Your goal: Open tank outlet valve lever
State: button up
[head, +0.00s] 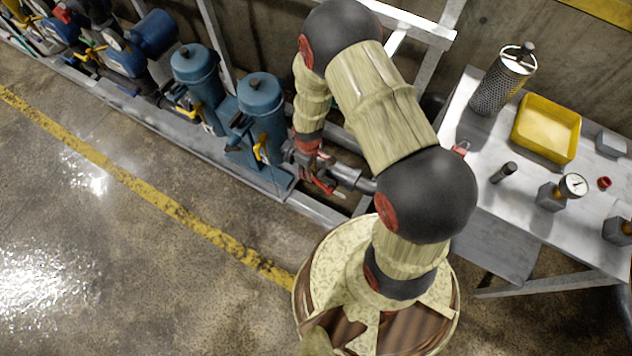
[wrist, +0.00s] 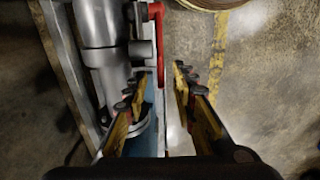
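The red valve lever (wrist: 157,45) runs along the grey pipe (wrist: 105,65) in the wrist view, bent at its far end. A red handle also shows in the head view (head: 327,188), at the pipe beside the blue housings. My gripper (wrist: 166,82) is open, with yellow and dark fingers apart. The lever's near end reaches the gap between the fingertips, close to the left finger; I cannot tell whether they touch. In the head view my gripper (head: 303,158) is at the pipe, partly hidden by my arm.
Two blue filter housings (head: 261,108) with yellow levers stand left of my gripper. A metal frame rail (head: 170,125) runs along the wall. A grey table (head: 480,215) at right holds a yellow tray (head: 570,152) and a gauge (head: 573,186). The floor at left is clear.

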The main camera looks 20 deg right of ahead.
aim_at(319, 181)
jog(key=shift+s+f, duration=0.2)
jog(key=shift+f, duration=0.55)
notch_tip(319, 181, down, 7)
jog(key=b, duration=0.2)
jog(key=shift+r+b, duration=0.15)
jog(key=shift+b, duration=0.15)
jog(key=shift+c, duration=1.2)
jog(key=c, duration=0.4)
jog(key=shift+w, duration=0.1)
grip_shut()
